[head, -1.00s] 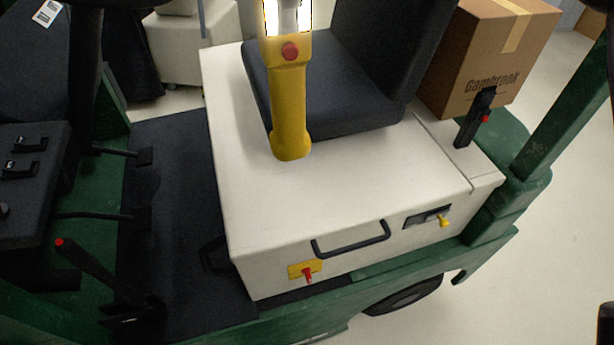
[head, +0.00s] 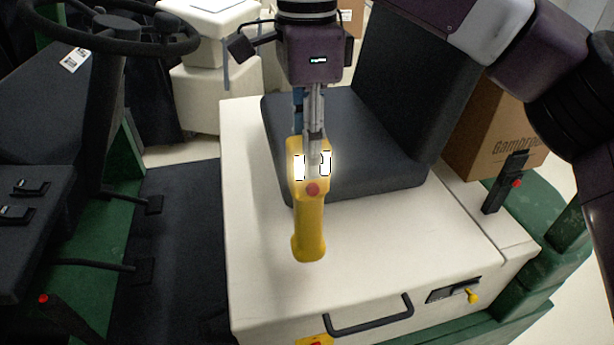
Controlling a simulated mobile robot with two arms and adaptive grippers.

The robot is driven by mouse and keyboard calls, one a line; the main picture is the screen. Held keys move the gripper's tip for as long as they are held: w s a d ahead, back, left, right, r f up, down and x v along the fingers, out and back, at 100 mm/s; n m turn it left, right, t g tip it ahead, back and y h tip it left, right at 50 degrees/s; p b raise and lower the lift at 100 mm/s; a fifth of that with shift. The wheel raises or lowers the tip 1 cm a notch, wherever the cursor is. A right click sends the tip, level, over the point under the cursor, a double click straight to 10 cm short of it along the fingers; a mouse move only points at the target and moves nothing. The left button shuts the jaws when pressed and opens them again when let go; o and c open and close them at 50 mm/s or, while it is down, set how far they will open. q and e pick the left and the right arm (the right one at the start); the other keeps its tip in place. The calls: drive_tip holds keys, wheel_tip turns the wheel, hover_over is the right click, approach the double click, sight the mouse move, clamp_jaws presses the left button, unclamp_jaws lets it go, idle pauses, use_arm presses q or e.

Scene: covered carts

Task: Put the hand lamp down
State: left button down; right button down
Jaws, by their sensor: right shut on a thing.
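The hand lamp (head: 309,228) is yellow with a red button and a lit white head. It shows in the middle of the head view, over the seat's front edge and the cream box top. My right gripper (head: 313,160) comes down from above and is shut on the lamp at its lit upper part. The fingers cover part of the lit head. I cannot tell whether the lamp's lower end touches the box top. My left gripper is not in view.
The black seat (head: 350,150) sits on the cream box (head: 250,250), whose top is bare at the front and left. A steering wheel (head: 115,40) is at upper left. A cardboard box (head: 490,130) and a black lever (head: 507,182) stand at right.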

drive_tip(key=shift+s+f, duration=0.1)
drive_tip(key=shift+f, duration=0.55)
wheel_tip(320, 180, down, 4)
drive_tip(key=shift+r+p, duration=0.2)
drive_tip(key=shift+p, duration=0.1)
drive_tip(key=c, duration=1.4)
unclamp_jaws()
drive_tip(key=shift+f, duration=0.1)
wheel_tip(320, 180, up, 12)
drive_tip(key=shift+r, duration=0.15)
